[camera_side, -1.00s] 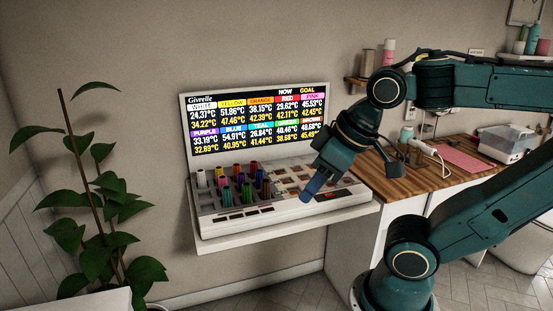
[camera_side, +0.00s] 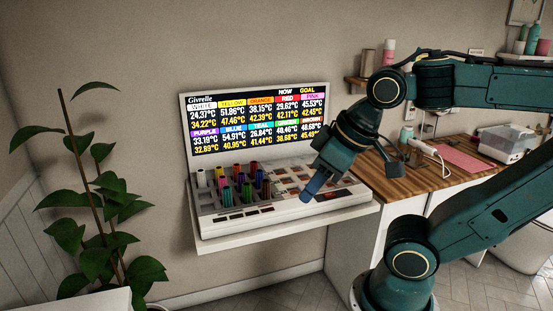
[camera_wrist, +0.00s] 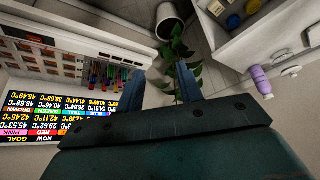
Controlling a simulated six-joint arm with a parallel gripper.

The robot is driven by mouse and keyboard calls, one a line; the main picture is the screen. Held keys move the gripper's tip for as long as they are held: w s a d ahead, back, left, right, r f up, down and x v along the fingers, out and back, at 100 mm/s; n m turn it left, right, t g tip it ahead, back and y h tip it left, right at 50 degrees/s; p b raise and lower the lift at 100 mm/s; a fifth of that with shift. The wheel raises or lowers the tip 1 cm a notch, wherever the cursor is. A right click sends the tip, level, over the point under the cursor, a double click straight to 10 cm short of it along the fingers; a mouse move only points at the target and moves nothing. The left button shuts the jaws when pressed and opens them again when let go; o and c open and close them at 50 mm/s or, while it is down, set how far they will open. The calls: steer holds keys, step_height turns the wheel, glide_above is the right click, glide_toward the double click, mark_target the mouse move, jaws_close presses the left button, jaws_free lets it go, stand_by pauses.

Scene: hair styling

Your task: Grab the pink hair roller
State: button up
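Several coloured hair rollers (camera_side: 247,192) stand upright in the left part of a white roller station. A small pinkish-purple roller (camera_side: 222,182) stands among them, but I cannot tell for certain that it is the pink one. In the wrist view the rollers (camera_wrist: 108,76) are small and the pink one cannot be picked out. My gripper (camera_side: 312,195) points down over the right part of the station, to the right of the rollers and apart from them. In the wrist view my gripper (camera_wrist: 160,78) has its two blue fingers spread, with nothing between them.
A display panel (camera_side: 256,118) listing colours and temperatures stands behind the station (camera_side: 290,212), which rests on a white wall shelf (camera_side: 225,243). A leafy plant (camera_side: 105,200) stands at the left. A wooden counter (camera_side: 410,178) with a pink mat (camera_side: 462,161) is at the right.

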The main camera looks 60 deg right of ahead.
steer(key=o, duration=0.4)
